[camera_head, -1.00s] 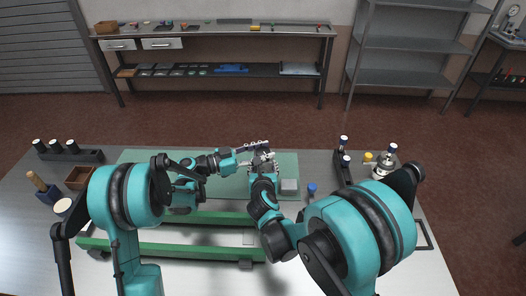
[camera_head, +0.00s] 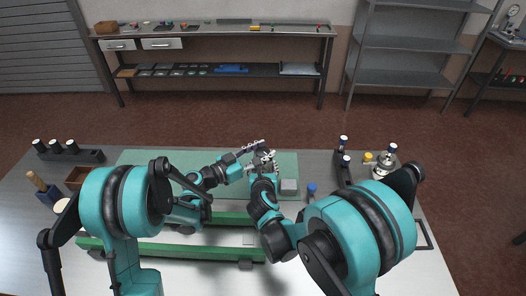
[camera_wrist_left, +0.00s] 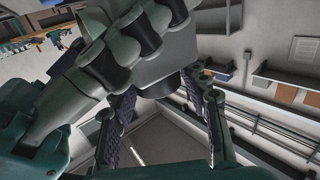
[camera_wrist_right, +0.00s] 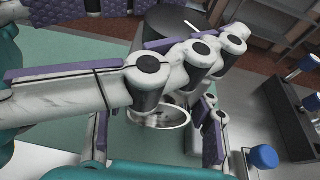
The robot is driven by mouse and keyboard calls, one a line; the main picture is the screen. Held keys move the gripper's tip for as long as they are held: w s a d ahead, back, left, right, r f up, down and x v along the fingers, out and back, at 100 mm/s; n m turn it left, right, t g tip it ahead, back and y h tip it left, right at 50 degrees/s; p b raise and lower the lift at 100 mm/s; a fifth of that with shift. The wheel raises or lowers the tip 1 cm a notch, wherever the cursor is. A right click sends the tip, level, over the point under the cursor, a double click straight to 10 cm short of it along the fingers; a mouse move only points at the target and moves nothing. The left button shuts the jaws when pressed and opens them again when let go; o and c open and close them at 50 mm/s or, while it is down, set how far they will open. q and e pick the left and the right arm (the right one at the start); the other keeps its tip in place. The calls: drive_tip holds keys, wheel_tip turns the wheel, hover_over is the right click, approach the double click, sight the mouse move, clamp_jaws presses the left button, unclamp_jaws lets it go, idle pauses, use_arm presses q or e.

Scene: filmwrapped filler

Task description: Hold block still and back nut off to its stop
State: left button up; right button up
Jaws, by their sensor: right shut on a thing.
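My right gripper (camera_head: 264,165) stands upright over the green mat, shut on the block, which is mostly hidden among the fingers. A round metallic part with a pale rim (camera_wrist_right: 160,119) shows between the right fingers in the right wrist view. My left gripper (camera_head: 253,156) reaches in from the left, tilted, with its fingers close to the right gripper. In the left wrist view the left fingers (camera_wrist_left: 162,118) are apart, with a dark round part (camera_wrist_left: 160,84) beyond and between their tips. I cannot tell the nut apart or whether the left fingers touch it.
The green mat (camera_head: 140,158) lies under both grippers. A small grey block (camera_head: 289,186) and a blue-capped piece (camera_head: 311,189) stand to the right. Dark racks with capped pieces stand at left (camera_head: 70,154) and right (camera_head: 346,172). A brown box (camera_head: 77,177) is at left.

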sight(262, 149)
use_arm(q)
drive_tip(key=shift+o, duration=0.6)
wheel_tip(262, 149, up, 10)
drive_tip(key=shift+f, duration=0.1)
drive_tip(key=shift+w, duration=0.1)
drive_tip(key=shift+w+a+f+g, duration=0.1)
drive_tip(key=shift+w+g, duration=0.1)
drive_tip(key=shift+g, duration=0.1)
drive_tip(key=a+f+m+g+h, duration=0.3)
drive_tip(key=a+f+m+g, duration=0.5)
drive_tip(key=a+f+g, duration=0.25)
drive_tip(key=shift+g, duration=0.25)
drive_tip(key=d, duration=1.1)
drive_tip(key=shift+s+r, duration=0.3)
drive_tip(key=shift+s, duration=0.05)
